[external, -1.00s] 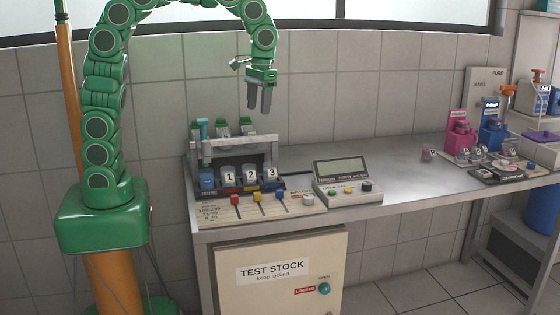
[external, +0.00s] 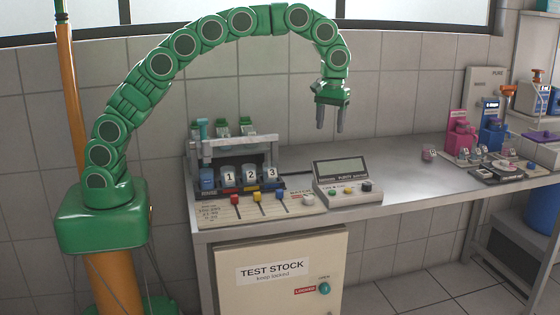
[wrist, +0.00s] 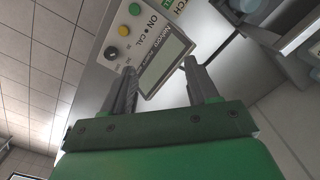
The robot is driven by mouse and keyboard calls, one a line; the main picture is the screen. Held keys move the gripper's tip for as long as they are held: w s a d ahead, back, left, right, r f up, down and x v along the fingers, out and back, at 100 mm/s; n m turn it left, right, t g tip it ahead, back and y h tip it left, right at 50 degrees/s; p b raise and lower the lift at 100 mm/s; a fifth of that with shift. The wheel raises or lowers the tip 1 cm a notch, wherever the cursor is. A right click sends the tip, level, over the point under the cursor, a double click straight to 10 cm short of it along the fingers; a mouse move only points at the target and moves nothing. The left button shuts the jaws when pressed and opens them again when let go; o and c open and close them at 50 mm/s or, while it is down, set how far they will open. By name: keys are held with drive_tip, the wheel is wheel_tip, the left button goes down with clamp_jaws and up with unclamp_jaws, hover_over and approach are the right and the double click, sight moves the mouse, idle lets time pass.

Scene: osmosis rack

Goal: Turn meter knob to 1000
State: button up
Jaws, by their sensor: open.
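The meter (external: 328,189) is a pale box with a tilted grey display (external: 341,169). It stands on the steel bench, with a green button, a yellow button and a dark knob (external: 367,186) along its front. In the wrist view the dark knob (wrist: 111,52) lies at upper left, beyond the left finger, and the display (wrist: 165,65) shows between the fingers. The knob's setting and the reading are too small to tell. My gripper (external: 330,118) is open and empty, pointing down, well above the meter and apart from it.
A rack with numbered beakers (external: 248,174) and a panel with red, yellow and blue levers (external: 257,198) stand left of the meter. Pink (external: 460,135) and blue (external: 494,133) devices stand at the right. The bench between (external: 405,165) is mostly clear.

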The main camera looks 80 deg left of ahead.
sight(367, 183)
drive_tip(key=w+d+f+n, duration=0.1)
drive_tip(key=w+d+f, duration=0.1)
drive_tip(key=w+f, duration=0.1)
drive_tip(key=w+d+f+n, duration=0.1)
drive_tip(key=w+d+f, duration=0.1)
drive_tip(key=w+f, duration=0.1)
drive_tip(key=w+d+f+n, duration=0.1)
drive_tip(key=w+d+f, duration=0.1)
drive_tip(key=w+f, duration=0.1)
drive_tip(key=shift+w+d+f, duration=0.15)
drive_tip(key=shift+w, duration=0.3)
drive_tip(key=shift+w+d+f, duration=0.1)
drive_tip(key=shift+w+d, duration=0.05)
drive_tip(key=shift+w, duration=0.3)
drive_tip(key=shift+f, duration=3.95)
drive_tip(key=c, duration=1)
drive_tip(key=shift+c, duration=0.2)
